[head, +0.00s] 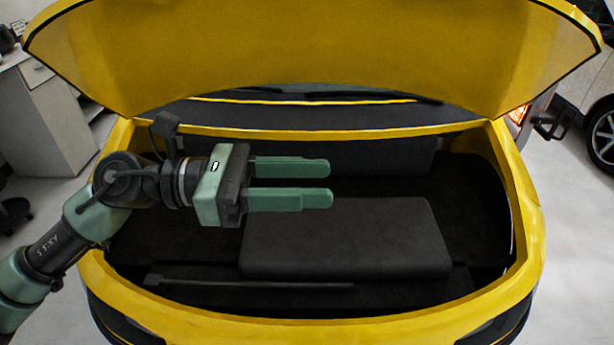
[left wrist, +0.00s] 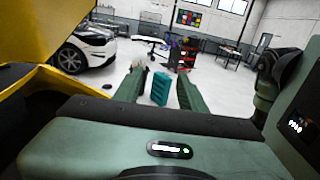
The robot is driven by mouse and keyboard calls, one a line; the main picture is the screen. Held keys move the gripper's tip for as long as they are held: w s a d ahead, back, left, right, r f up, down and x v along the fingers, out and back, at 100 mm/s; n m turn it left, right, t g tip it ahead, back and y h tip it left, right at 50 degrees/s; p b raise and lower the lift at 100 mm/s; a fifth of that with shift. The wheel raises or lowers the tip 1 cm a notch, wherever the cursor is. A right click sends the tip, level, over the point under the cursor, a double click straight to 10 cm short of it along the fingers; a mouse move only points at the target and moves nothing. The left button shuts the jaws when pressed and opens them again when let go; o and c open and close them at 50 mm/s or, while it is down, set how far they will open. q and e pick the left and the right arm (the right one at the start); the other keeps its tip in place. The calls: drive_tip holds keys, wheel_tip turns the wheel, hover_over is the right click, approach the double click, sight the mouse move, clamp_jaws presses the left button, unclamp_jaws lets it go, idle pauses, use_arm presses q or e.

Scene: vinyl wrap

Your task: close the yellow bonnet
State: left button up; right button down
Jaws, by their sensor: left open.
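The yellow bonnet (head: 330,50) stands raised above the open front compartment of the yellow car (head: 528,230). Its lower edge curves across the upper part of the head view. A yellow panel, seemingly the bonnet (left wrist: 50,25), fills the upper left of the left wrist view. My left gripper (head: 331,182) is in front of and below the bonnet, over the dark compartment. Its two green fingers point right, apart, with nothing between them. The fingers also show in the left wrist view (left wrist: 150,88). My right gripper is in neither view.
Inside the compartment lies a dark box-like block (head: 345,240) and a thin rod (head: 250,284). A white cabinet (head: 45,120) stands at the left. A white car (left wrist: 85,47), a teal box (left wrist: 161,87) and a red tool cart (left wrist: 183,54) stand on open floor.

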use_arm(q)
clamp_jaws()
idle(1.2)
drive_tip(key=shift+o, duration=0.5)
unclamp_jaws()
drive_tip(key=shift+a, duration=0.1)
drive_tip(key=a+b, duration=0.4)
drive_tip(key=a, duration=0.3)
drive_tip(key=shift+a+b, duration=0.35)
drive_tip(key=shift+b, duration=0.05)
